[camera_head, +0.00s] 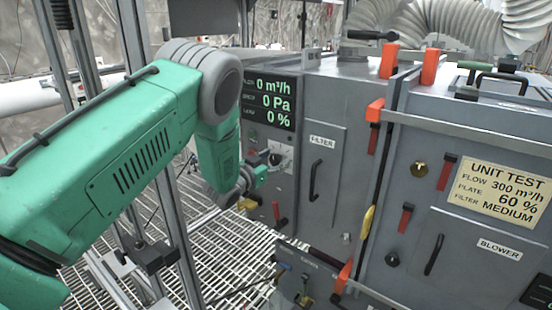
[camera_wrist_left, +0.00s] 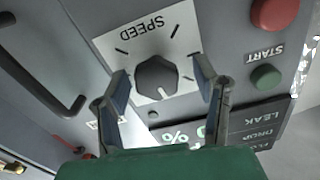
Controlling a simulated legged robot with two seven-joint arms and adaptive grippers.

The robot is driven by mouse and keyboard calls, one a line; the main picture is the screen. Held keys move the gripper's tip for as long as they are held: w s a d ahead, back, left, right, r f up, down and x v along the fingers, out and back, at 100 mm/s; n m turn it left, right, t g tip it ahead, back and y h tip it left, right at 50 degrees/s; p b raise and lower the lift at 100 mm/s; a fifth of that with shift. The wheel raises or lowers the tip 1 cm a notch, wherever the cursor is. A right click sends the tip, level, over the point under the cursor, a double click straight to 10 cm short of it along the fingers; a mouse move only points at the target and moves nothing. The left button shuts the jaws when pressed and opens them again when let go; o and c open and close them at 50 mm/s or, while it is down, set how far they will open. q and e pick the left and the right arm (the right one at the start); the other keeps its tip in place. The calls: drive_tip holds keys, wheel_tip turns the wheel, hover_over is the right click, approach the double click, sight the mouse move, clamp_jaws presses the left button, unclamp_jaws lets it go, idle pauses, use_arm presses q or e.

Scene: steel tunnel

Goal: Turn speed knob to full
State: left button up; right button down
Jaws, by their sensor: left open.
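The dark round speed knob (camera_wrist_left: 157,77) sits on a white plate marked SPEED with tick lines, upside down in the left wrist view. A small light mark shows near its lower edge. In the head view the white knob plate (camera_head: 284,156) is on the grey cabinet under the display, partly behind my gripper. My left gripper (camera_wrist_left: 160,70) is open, with one finger on each side of the knob and visible gaps between. It also shows in the head view (camera_head: 268,165), right at the plate. The display (camera_head: 270,100) reads 0 m³/h, 0 Pa and 0 %. My right gripper is out of view.
A green START button (camera_wrist_left: 266,77) and a red button (camera_wrist_left: 275,13) are beside the knob plate. A black FILTER door handle (camera_head: 316,180) is to the right. A yellow UNIT TEST sign (camera_head: 503,192) is farther right. Metal grating (camera_head: 180,240) covers the floor.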

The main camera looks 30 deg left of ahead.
use_arm(q)
drive_tip(key=shift+w+a, duration=0.15)
drive_tip(key=shift+w, duration=0.05)
drive_tip(key=shift+d, duration=0.2)
drive_tip(key=shift+c, duration=0.4)
drive_tip(key=shift+d, duration=0.15)
drive_tip(key=c, duration=1.1)
drive_tip(key=shift+c, duration=0.2)
